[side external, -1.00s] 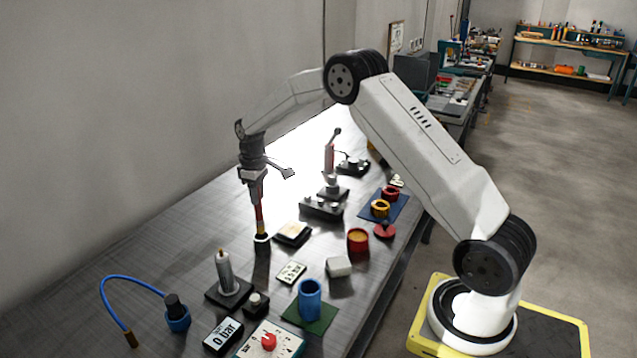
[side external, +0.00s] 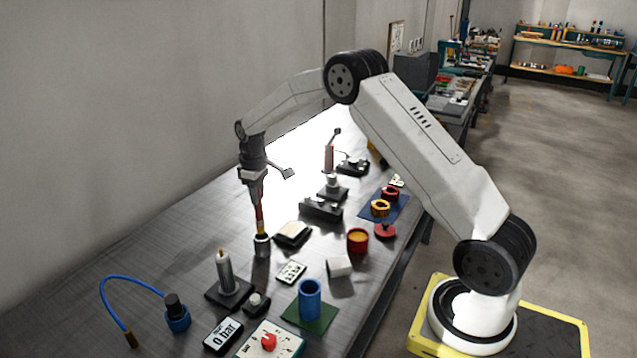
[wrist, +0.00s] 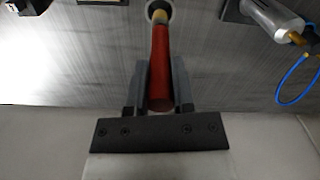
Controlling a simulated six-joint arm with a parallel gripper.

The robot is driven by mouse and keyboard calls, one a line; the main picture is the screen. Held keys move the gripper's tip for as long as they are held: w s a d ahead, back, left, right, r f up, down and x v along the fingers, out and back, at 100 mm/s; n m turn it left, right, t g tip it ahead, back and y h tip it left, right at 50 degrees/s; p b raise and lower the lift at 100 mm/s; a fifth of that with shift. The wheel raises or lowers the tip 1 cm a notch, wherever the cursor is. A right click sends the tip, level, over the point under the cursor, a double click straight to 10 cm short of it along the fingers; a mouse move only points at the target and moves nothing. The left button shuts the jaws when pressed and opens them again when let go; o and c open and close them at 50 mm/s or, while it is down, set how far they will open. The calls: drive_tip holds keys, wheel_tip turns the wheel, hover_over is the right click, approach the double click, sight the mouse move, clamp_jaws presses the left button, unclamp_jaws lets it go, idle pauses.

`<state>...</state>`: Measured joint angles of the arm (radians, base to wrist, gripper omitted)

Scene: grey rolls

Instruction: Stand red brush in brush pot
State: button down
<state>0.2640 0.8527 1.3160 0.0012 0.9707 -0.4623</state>
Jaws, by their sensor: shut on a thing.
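The red brush (side external: 260,213) is upright, slightly tilted, with a red handle and a yellow lower part. My gripper (side external: 257,200) is shut on its handle. In the wrist view, the red handle (wrist: 160,70) lies between my two fingers (wrist: 159,88). A small grey cylinder, apparently the brush pot (side external: 262,247), stands on the bench directly below. The brush's lower end is at the pot's mouth and appears to be inside it; how deep is hidden. The pot's round rim (wrist: 158,6) shows around the yellow part at the top of the wrist view.
A black-and-cream block (side external: 293,234) stands close right of the pot. A grey cylinder on a black base (side external: 226,276) is in front left. A blue cup (side external: 310,300) on a green mat and a red cup (side external: 358,240) are further right. Bench left of the pot is clear.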

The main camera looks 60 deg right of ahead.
sight(260, 219)
drive_tip(key=shift+f, duration=3.3)
idle(0.5)
drive_tip(key=shift+c, duration=2)
unclamp_jaws()
drive_tip(key=shift+r, duration=0.15)
drive_tip(key=shift+r, duration=3.8)
drive_tip(key=shift+s+a+r, duration=0.15)
drive_tip(key=shift+s+a, duration=0.15)
drive_tip(key=shift+a, duration=0.1)
drive_tip(key=s+a+r+m+t, duration=0.1)
drive_tip(key=s+a, duration=0.6)
drive_tip(key=s, duration=0.5)
drive_tip(key=s+a+m+t, duration=0.1)
drive_tip(key=s+a, duration=0.5)
drive_tip(key=s, duration=0.7)
drive_tip(key=shift+a+r+t, duration=0.3)
drive_tip(key=shift+a+r, duration=0.05)
